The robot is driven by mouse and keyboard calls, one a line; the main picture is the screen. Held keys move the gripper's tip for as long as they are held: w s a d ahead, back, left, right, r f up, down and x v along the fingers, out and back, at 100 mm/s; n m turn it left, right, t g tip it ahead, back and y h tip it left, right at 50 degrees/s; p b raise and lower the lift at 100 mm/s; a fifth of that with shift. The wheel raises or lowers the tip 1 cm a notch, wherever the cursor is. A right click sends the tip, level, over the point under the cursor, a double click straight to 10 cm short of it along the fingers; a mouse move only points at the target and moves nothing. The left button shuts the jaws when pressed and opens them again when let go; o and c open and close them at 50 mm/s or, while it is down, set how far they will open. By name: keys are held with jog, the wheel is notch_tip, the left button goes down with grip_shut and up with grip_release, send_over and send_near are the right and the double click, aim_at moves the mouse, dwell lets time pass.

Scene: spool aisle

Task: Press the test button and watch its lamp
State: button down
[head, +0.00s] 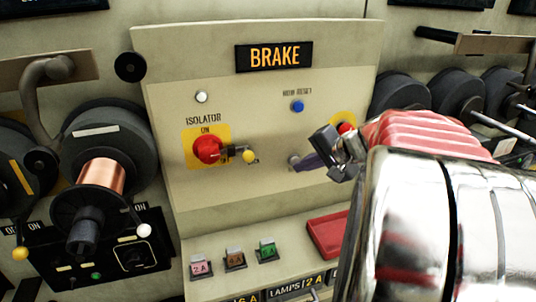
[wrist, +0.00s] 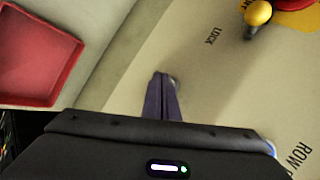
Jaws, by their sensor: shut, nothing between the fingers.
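The BRAKE panel (head: 270,195) faces me. My gripper (head: 298,164) is shut and empty, its purple fingers pointing at the panel's lower right. A small silver round part (head: 293,158) shows right at the fingertips; it also shows in the wrist view (wrist: 173,82), partly behind my gripper (wrist: 161,76). It may be the test button, but no label for it is readable. I cannot tell whether the tips touch it. A white round lamp or button (head: 201,97) sits upper left and looks unlit. A blue button (head: 297,106) sits under ROW RESET.
A red isolator knob (head: 207,150) with a yellow ball (head: 249,157) is left of my fingers. A red button (head: 345,128) on yellow is partly hidden behind my gripper. Below are several coloured fuses (head: 235,258) and a red tray (head: 328,235). Spools (head: 105,165) stand on both sides.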

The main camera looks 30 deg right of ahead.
jog(key=shift+w, duration=0.25)
jog(key=shift+s, duration=0.15)
dwell(0.3)
jog(key=shift+s+a, duration=0.2)
jog(key=shift+s, duration=0.55)
jog(key=shift+s, duration=0.15)
jog(key=s, duration=0.1)
jog(key=s+a, duration=0.1)
jog(key=s, duration=0.3)
jog(key=shift+s+a, duration=0.25)
jog(key=shift+a, duration=0.1)
dwell(0.5)
